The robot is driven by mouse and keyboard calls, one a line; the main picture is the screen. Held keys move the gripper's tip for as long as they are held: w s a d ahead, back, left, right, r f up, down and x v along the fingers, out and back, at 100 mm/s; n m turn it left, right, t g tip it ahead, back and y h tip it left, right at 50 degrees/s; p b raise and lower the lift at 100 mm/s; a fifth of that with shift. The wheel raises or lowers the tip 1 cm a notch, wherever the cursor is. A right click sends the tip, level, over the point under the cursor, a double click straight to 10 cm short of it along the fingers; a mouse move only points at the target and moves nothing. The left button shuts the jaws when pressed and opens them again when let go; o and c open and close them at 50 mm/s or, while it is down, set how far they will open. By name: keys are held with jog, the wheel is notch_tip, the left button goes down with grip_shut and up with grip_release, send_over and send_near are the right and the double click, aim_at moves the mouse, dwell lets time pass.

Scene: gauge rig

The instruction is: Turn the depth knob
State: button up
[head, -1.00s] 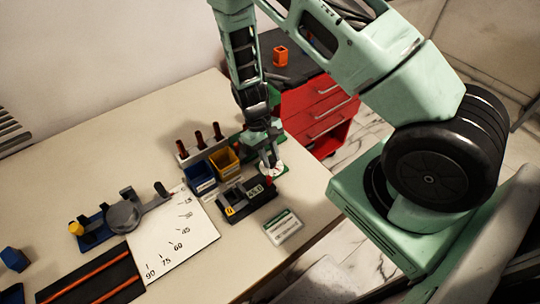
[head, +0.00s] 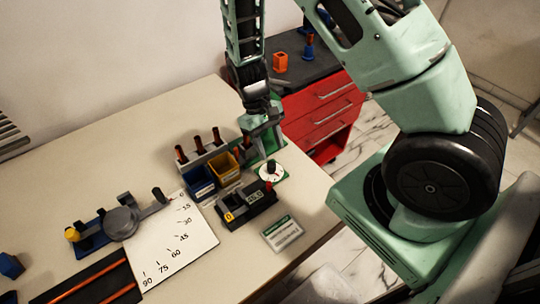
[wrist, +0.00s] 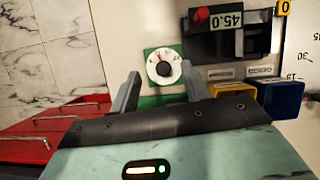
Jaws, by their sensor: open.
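The depth knob (head: 271,165) is a small black knob on a round white dial (head: 265,178) with a green base, near the table's far right corner. In the wrist view, the black knob (wrist: 164,69) and its marked white dial (wrist: 153,60) show whole just ahead of the gap between my fingers. My gripper (head: 270,153) is open and empty, behind the dial in the head view. The fingers (wrist: 162,76) look apart from the knob; their height above it is hard to tell. A readout (wrist: 227,20) beside the dial shows 45.0.
A black readout box with a red button (head: 268,186) stands in front of the dial. Blue (head: 200,181) and yellow (head: 224,167) bins and a rack of dark-red-topped pegs (head: 198,151) stand to the left. A label card (head: 282,234) lies in front. A red drawer cabinet (head: 325,105) stands behind.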

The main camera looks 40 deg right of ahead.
jog(key=shift+r, duration=1.3)
